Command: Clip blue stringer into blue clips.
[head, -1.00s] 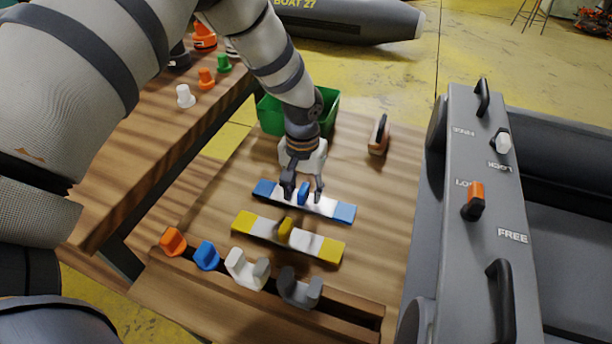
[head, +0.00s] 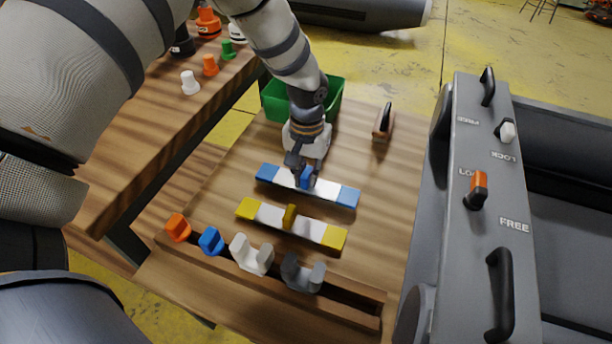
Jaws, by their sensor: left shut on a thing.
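The blue stringer (head: 325,189) is a white bar with blue ends and a blue grip at its middle. It lies on the wooden table, behind the yellow stringer. My left gripper (head: 305,182) is shut on the blue grip of the stringer, which appears to rest on the table. A blue clip (head: 210,240) stands in the row of clips along the front ledge, between an orange clip (head: 178,227) and a white clip (head: 251,255). Only this one blue clip shows. My right gripper is not in view.
The yellow stringer (head: 270,216) lies just in front of the blue one. A grey clip (head: 303,273) ends the row. A green bin (head: 334,98) and a wooden-handled brush-like item (head: 383,122) stand behind. The grey boat panel (head: 485,250) borders the table at right.

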